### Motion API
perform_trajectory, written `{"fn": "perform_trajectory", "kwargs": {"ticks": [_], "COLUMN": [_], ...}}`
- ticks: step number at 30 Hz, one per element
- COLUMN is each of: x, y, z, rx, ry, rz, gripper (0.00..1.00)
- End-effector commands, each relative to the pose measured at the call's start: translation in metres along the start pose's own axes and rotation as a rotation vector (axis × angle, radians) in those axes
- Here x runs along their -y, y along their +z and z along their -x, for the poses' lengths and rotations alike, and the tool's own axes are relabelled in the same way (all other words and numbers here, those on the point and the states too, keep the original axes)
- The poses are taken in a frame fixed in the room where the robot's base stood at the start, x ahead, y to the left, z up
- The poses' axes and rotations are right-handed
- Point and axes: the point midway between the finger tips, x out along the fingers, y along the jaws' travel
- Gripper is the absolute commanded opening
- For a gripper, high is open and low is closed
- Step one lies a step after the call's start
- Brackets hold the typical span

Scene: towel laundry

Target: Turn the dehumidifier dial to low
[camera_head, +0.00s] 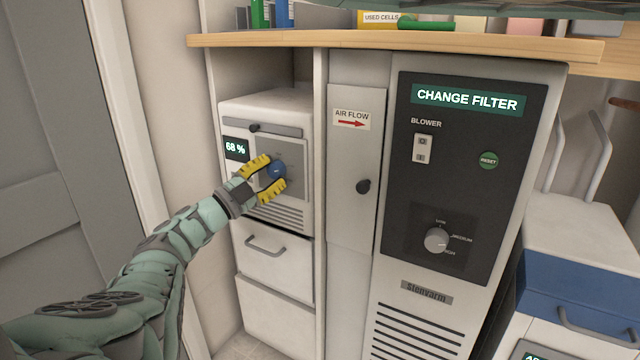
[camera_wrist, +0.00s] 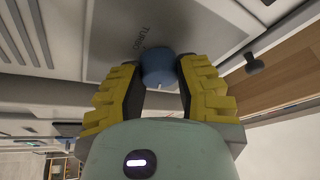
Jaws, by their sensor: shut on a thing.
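The dehumidifier (camera_head: 262,103) is a white unit in the left bay, with a display (camera_head: 236,148) reading "68 %". Its blue dial (camera_head: 277,170) sits on a grey panel. My gripper (camera_head: 273,176) has its yellow fingers shut on the dial, one on each side. In the wrist view the blue dial (camera_wrist: 158,67) sits between the fingertips (camera_wrist: 160,72). The word "TURBO" shows on the panel beside it. A small white mark shows on the dial's edge. Other setting labels are hidden or too small to read.
A tall unit to the right has a "CHANGE FILTER" sign (camera_head: 470,98), a grey blower knob (camera_head: 436,240) and a green reset button (camera_head: 488,160). A narrow "AIR FLOW" door (camera_head: 352,215) stands between. A wooden shelf (camera_head: 400,40) runs above. Drawers (camera_head: 275,262) lie below the dehumidifier.

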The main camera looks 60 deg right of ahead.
Motion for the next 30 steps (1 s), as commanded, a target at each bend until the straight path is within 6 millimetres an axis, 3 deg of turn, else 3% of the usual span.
{"fn": "perform_trajectory", "kwargs": {"ticks": [21, 22, 30], "x": [-0.0015, -0.0015, -0.0008], "y": [0.0019, 0.0019, 0.0011], "z": [0.0009, 0.0009, 0.0005], "rx": [0.002, 0.002, -0.001], "ry": [0.035, 0.035, 0.033], "rz": [-0.072, -0.072, -0.072], "gripper": [0.00, 0.37, 0.65]}}
